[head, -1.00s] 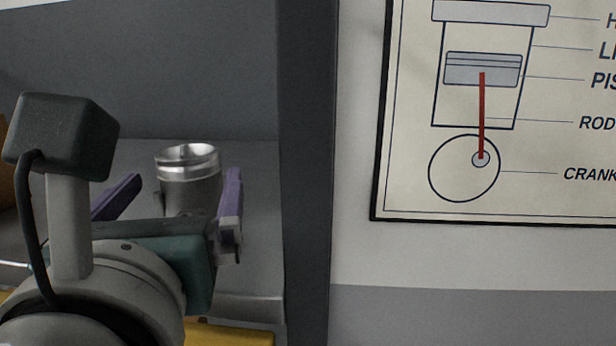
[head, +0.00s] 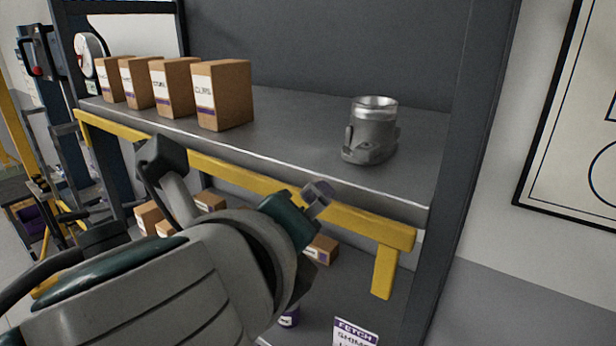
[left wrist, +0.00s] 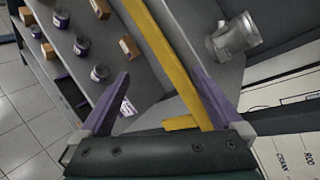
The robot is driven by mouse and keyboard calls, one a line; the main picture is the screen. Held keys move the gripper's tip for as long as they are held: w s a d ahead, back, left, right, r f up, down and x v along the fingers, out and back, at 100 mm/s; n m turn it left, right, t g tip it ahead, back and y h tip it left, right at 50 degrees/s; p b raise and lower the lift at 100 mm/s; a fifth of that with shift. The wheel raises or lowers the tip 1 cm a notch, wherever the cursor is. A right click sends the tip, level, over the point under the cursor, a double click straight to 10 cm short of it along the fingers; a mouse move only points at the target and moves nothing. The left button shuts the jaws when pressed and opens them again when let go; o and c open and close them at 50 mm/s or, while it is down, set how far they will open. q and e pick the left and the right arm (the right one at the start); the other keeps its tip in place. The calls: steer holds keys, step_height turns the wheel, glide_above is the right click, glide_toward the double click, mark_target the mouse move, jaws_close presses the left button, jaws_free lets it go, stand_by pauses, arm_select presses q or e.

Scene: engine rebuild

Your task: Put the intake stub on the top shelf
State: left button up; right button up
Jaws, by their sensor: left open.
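The intake stub (head: 371,132), a grey metal cylinder with a shiny rim and a wider base, stands upright on the top shelf (head: 290,125) near its right end. It also shows in the left wrist view (left wrist: 234,38), beyond the right-hand finger and apart from it. My left gripper (head: 318,198) is in front of the shelf's yellow front rail, below and left of the stub. In the left wrist view its purple fingers (left wrist: 160,95) are spread wide with nothing between them. My right gripper is not in view.
Several cardboard boxes (head: 222,95) stand in a row on the left part of the top shelf. The yellow rail (head: 345,217) runs along its front. A dark upright (head: 470,150) closes the right side. Lower shelves hold small boxes and purple-labelled cans (left wrist: 99,73).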

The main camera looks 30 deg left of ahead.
arm_select(q)
steer(key=s+f+n+g+h, duration=0.2)
steer(key=s+f+n+g, duration=0.2)
steer(key=s+n, duration=0.5)
steer(key=s+f+n+g+h, duration=0.2)
steer(key=s+f+n+g, duration=0.2)
steer(key=s+n, duration=0.5)
steer(key=shift+s+d+f+n+g+h, duration=0.2)
steer(key=shift+s+d+n+g+h, duration=0.15)
steer(key=shift+n, duration=0.55)
